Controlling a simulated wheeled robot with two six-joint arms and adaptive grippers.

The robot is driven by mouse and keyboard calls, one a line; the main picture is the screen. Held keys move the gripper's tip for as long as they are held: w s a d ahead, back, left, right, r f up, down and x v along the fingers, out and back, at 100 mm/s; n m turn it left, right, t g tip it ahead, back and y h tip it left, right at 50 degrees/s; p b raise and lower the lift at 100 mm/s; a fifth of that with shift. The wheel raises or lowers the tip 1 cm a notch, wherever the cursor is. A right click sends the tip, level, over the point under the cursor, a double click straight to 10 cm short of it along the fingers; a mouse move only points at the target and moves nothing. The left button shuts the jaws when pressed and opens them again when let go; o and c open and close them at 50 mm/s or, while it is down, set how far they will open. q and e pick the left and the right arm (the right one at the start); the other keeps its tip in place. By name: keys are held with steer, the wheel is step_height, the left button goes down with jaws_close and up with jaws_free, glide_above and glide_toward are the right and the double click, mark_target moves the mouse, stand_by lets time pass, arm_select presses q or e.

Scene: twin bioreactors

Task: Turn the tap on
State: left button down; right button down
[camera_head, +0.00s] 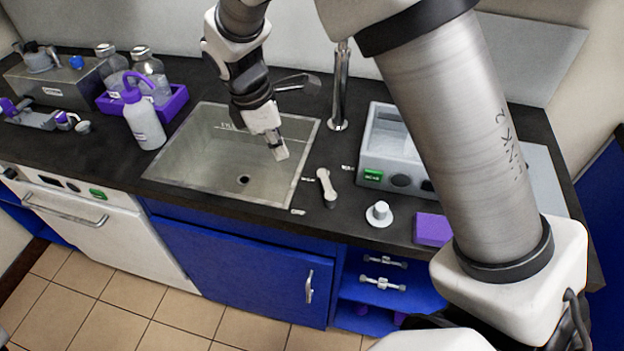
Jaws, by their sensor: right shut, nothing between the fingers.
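The tap's chrome post (339,95) stands at the back right of the sink (190,165), its top partly hidden by my arm. A pale lever handle (327,187) lies on the counter just right of the sink, with small white labels around it. My right gripper (277,146) points down over the sink's right half, left of the post and up and left of the lever. It is shut and empty, and it appears apart from both. My left gripper is out of the picture.
A grey device with a green label (390,145) stands right of the tap. A white round knob-like piece (379,213) and a purple block (432,229) are near the front edge. A white bottle (145,122) and a purple rack (173,105) stand left of the sink.

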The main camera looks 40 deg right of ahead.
mark_target(327, 189)
steer(key=x, duration=0.9)
steer(key=shift+f, duration=0.45)
steer(key=d, duration=0.1)
steer(key=s+d, duration=0.1)
steer(key=d, duration=0.1)
steer(key=shift+s+d+r, duration=0.1)
steer(key=shift+s+d, duration=0.1)
steer(key=shift+d, duration=0.2)
steer(key=shift+a, duration=0.1)
steer(key=shift+r, duration=0.1)
